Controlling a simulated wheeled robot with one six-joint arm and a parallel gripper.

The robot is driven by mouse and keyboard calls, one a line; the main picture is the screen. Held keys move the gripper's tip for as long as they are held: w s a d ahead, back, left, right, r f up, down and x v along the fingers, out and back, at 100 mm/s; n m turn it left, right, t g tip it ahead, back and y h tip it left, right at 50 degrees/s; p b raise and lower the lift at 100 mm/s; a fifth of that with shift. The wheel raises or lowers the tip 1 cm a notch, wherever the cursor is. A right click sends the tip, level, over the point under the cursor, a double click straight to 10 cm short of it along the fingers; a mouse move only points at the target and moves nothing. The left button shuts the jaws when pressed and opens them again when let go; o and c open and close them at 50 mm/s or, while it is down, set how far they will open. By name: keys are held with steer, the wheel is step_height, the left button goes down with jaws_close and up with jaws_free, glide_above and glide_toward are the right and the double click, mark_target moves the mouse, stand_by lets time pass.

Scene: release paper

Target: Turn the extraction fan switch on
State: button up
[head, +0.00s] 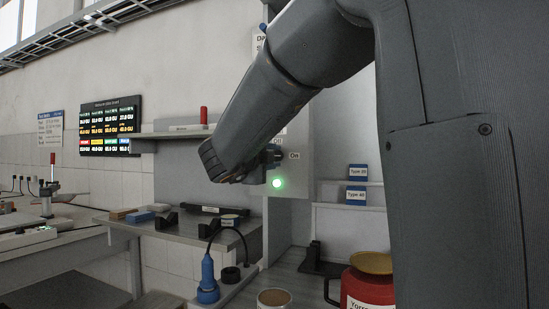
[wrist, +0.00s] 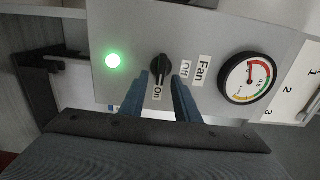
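The fan switch is a black knob (wrist: 161,70) on a grey panel (wrist: 130,50) in the wrist view. Its long axis lines up with the "On" label (wrist: 157,94); the "Off" label (wrist: 186,69) is to its right. The green lamp (wrist: 113,61) is lit, and the lit lamp also shows in the head view (head: 278,183). My gripper (wrist: 169,80) has its two blue fingers apart, with tips close to the knob; contact cannot be told. In the head view my gripper (head: 268,158) is at the panel, and my arm hides the knob.
A round gauge (wrist: 248,78) sits right of the "Fan" label (wrist: 204,70). Below the panel stand a red container (head: 370,289), a blue tool (head: 208,280) and a round tin (head: 274,299). A shelf with small boxes (head: 357,172) is to the right.

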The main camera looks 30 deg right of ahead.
steer(key=v, duration=0.7)
stand_by(0.3)
steer(key=w+a+f+n+t+y+p, duration=0.2)
steer(key=a+f+n+y, duration=0.3)
steer(key=a+f+n, duration=0.15)
steer(key=w+a+f+n+t+y+p, duration=0.1)
steer(key=w+a+f+n+y, duration=0.2)
steer(key=a+f+n+y, duration=0.4)
steer(key=s+a+f+n+g+y+p, duration=0.3)
steer(key=s+f+n+g, duration=0.2)
steer(key=s+f+n, duration=0.6)
steer(key=s+d+f+n+g+p, duration=0.1)
steer(key=s+f+g, duration=0.3)
steer(key=s, duration=0.6)
steer(key=s+d+f+n+g+p, duration=0.1)
steer(key=s+f+n+g, duration=0.2)
steer(key=s+f+g, duration=0.2)
steer(key=s+f, duration=0.3)
steer(key=s, duration=0.2)
steer(key=shift+s+d+f+h, duration=0.15)
steer(key=shift+s+d+h, duration=0.05)
steer(key=shift+s+h, duration=0.2)
steer(key=shift+w, duration=0.1)
